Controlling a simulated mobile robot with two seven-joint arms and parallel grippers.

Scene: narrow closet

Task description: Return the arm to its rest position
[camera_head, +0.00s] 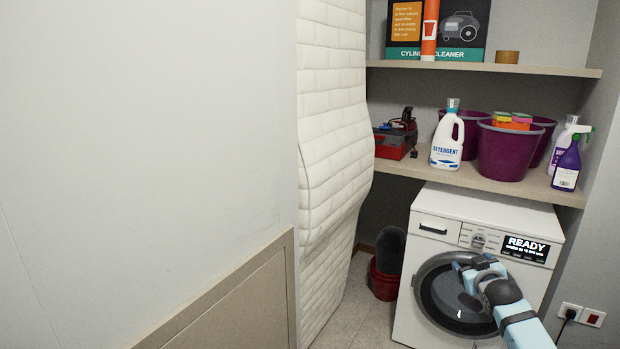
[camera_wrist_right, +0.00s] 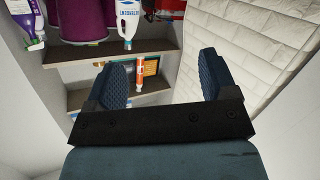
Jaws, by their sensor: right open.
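My right gripper (camera_head: 466,269) comes in from the lower right of the head view, in front of the round door of the white washing machine (camera_head: 428,254). In the wrist view, the two dark fingers of my right gripper (camera_wrist_right: 165,80) stand wide apart with nothing held between them. The shelves show beyond the fingers. The washing machine's display reads READY. Its round door (camera_head: 430,300) looks shut, though my arm hides part of it. I cannot tell from the head view whether the gripper touches the door. My left gripper is not in view.
A shelf (camera_head: 480,180) above the machine bears a detergent bottle (camera_head: 447,140), purple tubs (camera_head: 505,152), a purple spray bottle (camera_head: 567,165) and a red toolbox (camera_head: 393,142). A white quilted mattress (camera_head: 333,150) leans at the middle. A red bucket (camera_head: 383,283) stands left of the machine.

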